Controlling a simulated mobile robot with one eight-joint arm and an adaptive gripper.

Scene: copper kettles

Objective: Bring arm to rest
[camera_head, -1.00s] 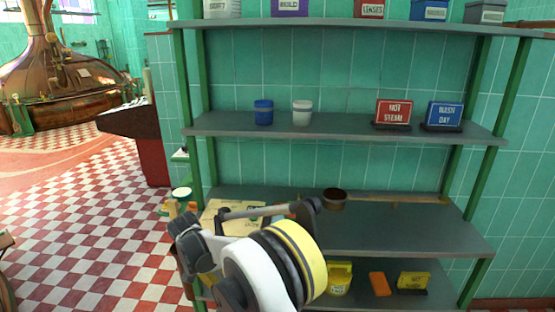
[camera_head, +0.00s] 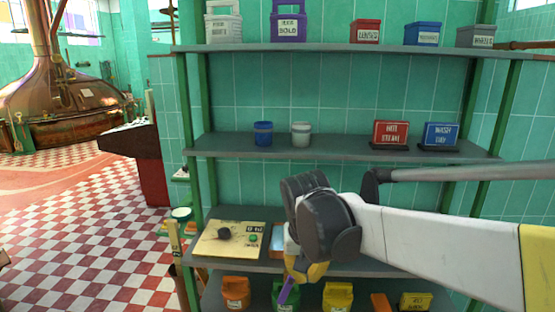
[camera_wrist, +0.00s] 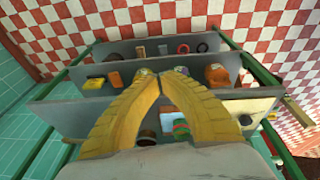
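My gripper (camera_head: 291,287) hangs in front of the lower shelves in the head view, pointing down, with my arm reaching in from the right. In the wrist view its two yellow fingers (camera_wrist: 160,78) come together at the tips, and I see nothing held between them. A small purple piece shows by the fingertips in the head view; I cannot tell what it belongs to.
The shelf unit (camera_head: 340,145) stands close ahead, with cups and signs on its middle shelf. A board (camera_head: 215,246) lies on the shelf below. Orange (camera_head: 236,292) and yellow (camera_head: 338,296) containers stand lower. Checkered floor (camera_head: 90,220) is open at left.

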